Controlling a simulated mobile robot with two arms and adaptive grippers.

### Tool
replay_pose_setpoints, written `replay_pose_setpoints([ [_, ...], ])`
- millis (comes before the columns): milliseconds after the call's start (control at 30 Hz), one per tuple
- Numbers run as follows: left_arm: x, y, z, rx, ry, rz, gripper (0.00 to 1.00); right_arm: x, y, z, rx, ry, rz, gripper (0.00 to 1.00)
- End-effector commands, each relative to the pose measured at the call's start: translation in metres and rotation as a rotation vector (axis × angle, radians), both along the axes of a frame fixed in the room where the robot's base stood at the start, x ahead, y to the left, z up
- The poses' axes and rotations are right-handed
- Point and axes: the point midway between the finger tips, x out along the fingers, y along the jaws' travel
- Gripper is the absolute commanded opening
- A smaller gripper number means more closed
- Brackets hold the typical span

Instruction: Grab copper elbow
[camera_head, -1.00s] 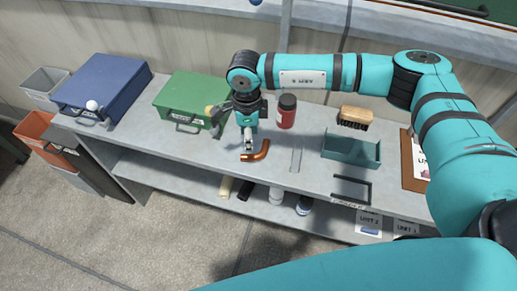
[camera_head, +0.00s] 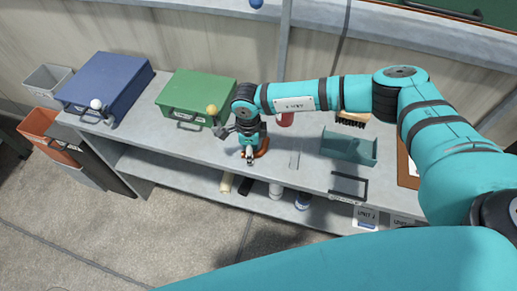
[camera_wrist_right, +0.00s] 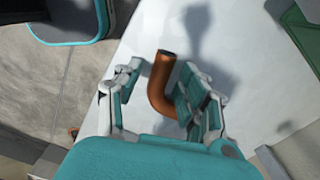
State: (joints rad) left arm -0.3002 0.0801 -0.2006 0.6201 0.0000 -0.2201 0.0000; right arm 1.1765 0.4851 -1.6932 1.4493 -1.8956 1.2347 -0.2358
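The copper elbow (camera_wrist_right: 160,88) lies on the grey bench top (camera_head: 300,172). In the head view the elbow (camera_head: 262,148) is mostly hidden behind my right gripper (camera_head: 250,160). In the right wrist view my right gripper (camera_wrist_right: 160,95) is open, with the elbow between its two fingers. The right finger is close to the elbow or touching it; I cannot tell which. A gap shows between the left finger and the elbow. My left gripper is not in view.
A red jar (camera_head: 285,120) stands behind my right arm. A green case (camera_head: 195,97) and a blue case (camera_head: 105,83) are to the left. A teal tray (camera_head: 348,149), a brush (camera_head: 352,119) and a black frame (camera_head: 348,187) are to the right.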

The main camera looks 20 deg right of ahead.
Motion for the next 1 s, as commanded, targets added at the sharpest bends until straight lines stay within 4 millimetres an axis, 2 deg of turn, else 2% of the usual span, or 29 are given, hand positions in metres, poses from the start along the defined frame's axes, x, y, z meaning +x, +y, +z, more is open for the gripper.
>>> replay_pose_setpoints([
  [33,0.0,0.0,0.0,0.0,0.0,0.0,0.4,0.0,0.0,0.0,0.0,0.0,0.0,0.32],
  [200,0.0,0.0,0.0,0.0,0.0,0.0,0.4,0.0,0.0,0.0,0.0,0.0,0.0,0.1],
  [300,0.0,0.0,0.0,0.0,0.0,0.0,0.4,0.0,0.0,0.0,0.0,0.0,0.0,0.0],
  [733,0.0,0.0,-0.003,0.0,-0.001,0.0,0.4,0.001,0.0,0.004,0.002,-0.002,0.0,0.0],
  [867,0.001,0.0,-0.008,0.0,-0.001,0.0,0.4,0.001,0.0,0.015,0.001,-0.004,-0.001,0.0],
  [1000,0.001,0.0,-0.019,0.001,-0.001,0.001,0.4,0.002,0.0,0.033,0.001,-0.006,0.0,0.0],
])
